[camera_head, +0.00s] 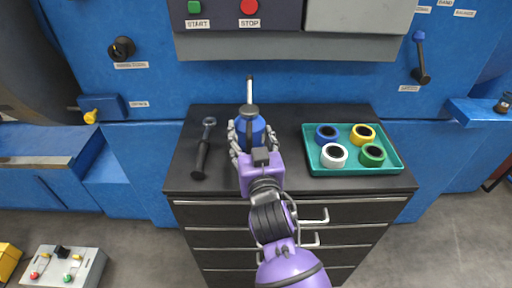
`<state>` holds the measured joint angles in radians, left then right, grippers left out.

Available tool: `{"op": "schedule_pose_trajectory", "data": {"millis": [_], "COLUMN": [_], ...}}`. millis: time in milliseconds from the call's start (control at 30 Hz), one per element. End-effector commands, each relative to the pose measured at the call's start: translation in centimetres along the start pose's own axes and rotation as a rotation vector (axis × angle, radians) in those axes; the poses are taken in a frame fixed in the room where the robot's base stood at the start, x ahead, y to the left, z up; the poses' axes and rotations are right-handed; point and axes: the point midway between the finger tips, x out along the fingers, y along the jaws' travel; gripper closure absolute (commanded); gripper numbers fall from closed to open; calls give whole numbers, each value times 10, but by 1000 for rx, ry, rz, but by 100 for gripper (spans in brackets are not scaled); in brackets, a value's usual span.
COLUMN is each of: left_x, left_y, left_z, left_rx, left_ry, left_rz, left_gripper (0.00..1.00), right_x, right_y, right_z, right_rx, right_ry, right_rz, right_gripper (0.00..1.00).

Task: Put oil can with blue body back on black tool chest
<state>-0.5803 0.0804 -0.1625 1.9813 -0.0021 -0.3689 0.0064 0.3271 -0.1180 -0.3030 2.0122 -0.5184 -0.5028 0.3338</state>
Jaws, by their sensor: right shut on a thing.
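The oil can with a blue body (257,128) is upright over the middle of the black tool chest top, its thin spout pointing toward the back. My right gripper (250,137) is shut on it, with fingers on both sides of the blue body. The black tool chest (287,184) stands in front of the blue machine. The can's base is hidden by my gripper, so I cannot tell whether it touches the top. My left gripper is not in view.
A black-handled tool (202,156) lies on the chest left of the can. A teal tray (313,129) with several coloured rings is on the right. The blue machine (270,85) rises behind. A grey control box (62,267) is at lower left.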

Motion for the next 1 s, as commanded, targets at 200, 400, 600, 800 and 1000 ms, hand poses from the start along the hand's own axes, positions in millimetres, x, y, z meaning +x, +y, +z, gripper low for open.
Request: {"op": "schedule_pose_trajectory", "data": {"millis": [200,400,600,800,1000], "left_x": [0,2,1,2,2], "left_y": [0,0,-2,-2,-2], "left_z": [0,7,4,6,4], "left_rx": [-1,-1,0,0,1], "left_ry": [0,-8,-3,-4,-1], "left_rz": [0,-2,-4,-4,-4], "left_gripper": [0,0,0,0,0], "right_x": [0,0,0,0,0], "right_y": [14,12,11,11,12], "right_z": [16,42,41,46,46], "right_rx": [-2,1,1,2,1], "right_ry": [2,3,6,4,3], "right_rz": [1,-1,-1,-1,0], "right_gripper": [99,99,99,99,20]}}
